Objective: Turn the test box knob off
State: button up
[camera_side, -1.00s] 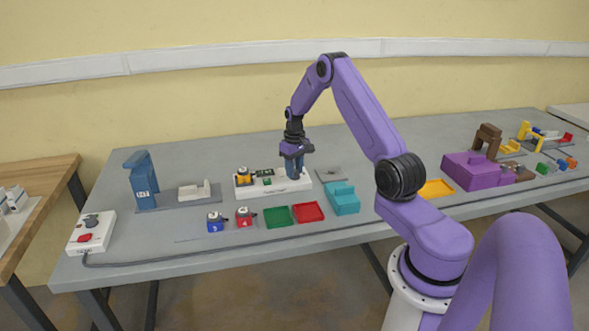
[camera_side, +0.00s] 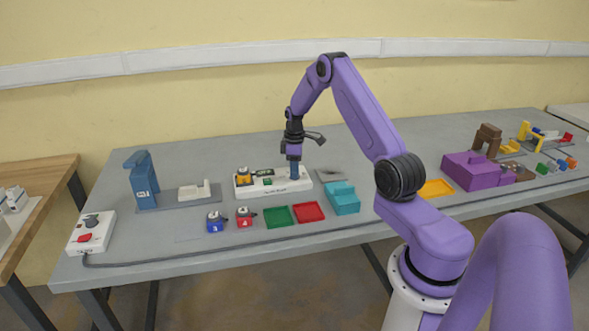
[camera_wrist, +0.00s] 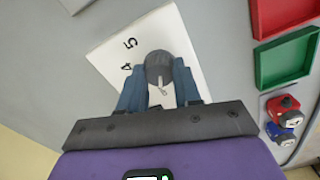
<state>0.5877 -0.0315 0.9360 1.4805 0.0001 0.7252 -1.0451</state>
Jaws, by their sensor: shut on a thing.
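The long white box (camera_side: 270,188) lies mid-table in the side view, with a yellow plug-like piece (camera_side: 243,176) at its left end. My gripper (camera_side: 294,176) points straight down at its right end. In the wrist view my gripper (camera_wrist: 158,88) has its blue fingers on both sides of a dark grey round knob (camera_wrist: 159,66), shut on it. A light pointer mark shows on the knob. The white plate (camera_wrist: 190,42) around it carries the figures 4 and 5. In the side view the knob is hidden by the fingers.
Blue (camera_side: 215,223) and red (camera_side: 244,217) small boxes, a green tray (camera_side: 279,216) and a red tray (camera_side: 308,211) stand in front. A teal block (camera_side: 342,198) is to the right. Another white box with a red button (camera_side: 84,238) sits far left.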

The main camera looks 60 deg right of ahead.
jog(key=shift+n, duration=0.3)
jog(key=o, duration=1.1)
jog(key=shift+c, duration=0.2)
notch_tip(320, 180, up, 18)
jog(key=shift+f, duration=0.25)
jog(key=shift+a, duration=0.1)
